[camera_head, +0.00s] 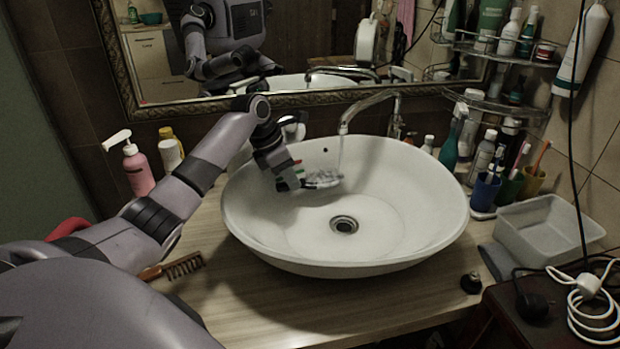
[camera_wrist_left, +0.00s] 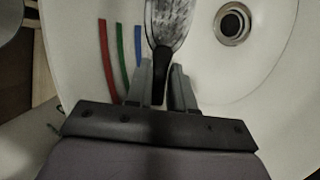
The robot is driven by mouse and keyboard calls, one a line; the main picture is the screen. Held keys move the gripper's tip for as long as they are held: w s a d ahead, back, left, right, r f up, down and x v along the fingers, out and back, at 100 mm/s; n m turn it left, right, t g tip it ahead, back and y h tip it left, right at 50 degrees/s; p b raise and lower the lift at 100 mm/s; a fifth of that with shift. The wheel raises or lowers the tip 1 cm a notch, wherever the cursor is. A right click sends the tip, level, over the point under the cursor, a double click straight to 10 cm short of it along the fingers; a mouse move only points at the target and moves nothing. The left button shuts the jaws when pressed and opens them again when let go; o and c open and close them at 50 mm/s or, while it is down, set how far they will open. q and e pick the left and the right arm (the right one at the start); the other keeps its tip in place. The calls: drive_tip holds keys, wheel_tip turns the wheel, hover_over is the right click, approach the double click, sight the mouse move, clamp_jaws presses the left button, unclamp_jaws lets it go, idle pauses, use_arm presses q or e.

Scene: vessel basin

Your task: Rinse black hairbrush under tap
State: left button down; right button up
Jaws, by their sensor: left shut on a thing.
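The black hairbrush (camera_head: 323,181) is held inside the white vessel basin (camera_head: 440,215), with its head under the tap (camera_head: 368,108). A thin stream of water runs from the spout down to the brush head. My left gripper (camera_head: 290,183) is shut on the brush handle. In the left wrist view the brush head (camera_wrist_left: 172,22) points away from my left gripper (camera_wrist_left: 162,88), and its dark handle sits between the fingers. The drain (camera_head: 344,225) lies open below and to the right of the brush. My right gripper is in neither view.
A brown comb (camera_head: 184,266) lies on the wooden counter left of the basin. A pink pump bottle (camera_head: 137,168) stands behind my left arm. Cups with toothbrushes (camera_head: 487,190) and a grey plastic tub (camera_head: 550,228) stand to the right. The counter in front of the basin is mostly clear.

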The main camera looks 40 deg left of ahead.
use_arm(q)
drive_tip(key=shift+w+d, duration=0.2)
drive_tip(key=shift+d, duration=0.25)
drive_tip(key=shift+s+a, duration=0.1)
drive_tip(key=shift+a, duration=0.1)
drive_tip(key=shift+s+a, duration=0.2)
drive_tip(key=shift+a, duration=0.15)
drive_tip(key=shift+s+d, duration=0.6)
drive_tip(key=shift+s, duration=0.6)
drive_tip(key=shift+s+d, duration=0.65)
drive_tip(key=shift+s, duration=0.5)
drive_tip(key=shift+s+d, duration=0.6)
drive_tip(key=shift+s, duration=0.6)
drive_tip(key=s+d+r, duration=0.2)
drive_tip(key=s+r, duration=0.2)
drive_tip(key=shift+s+d, duration=0.2)
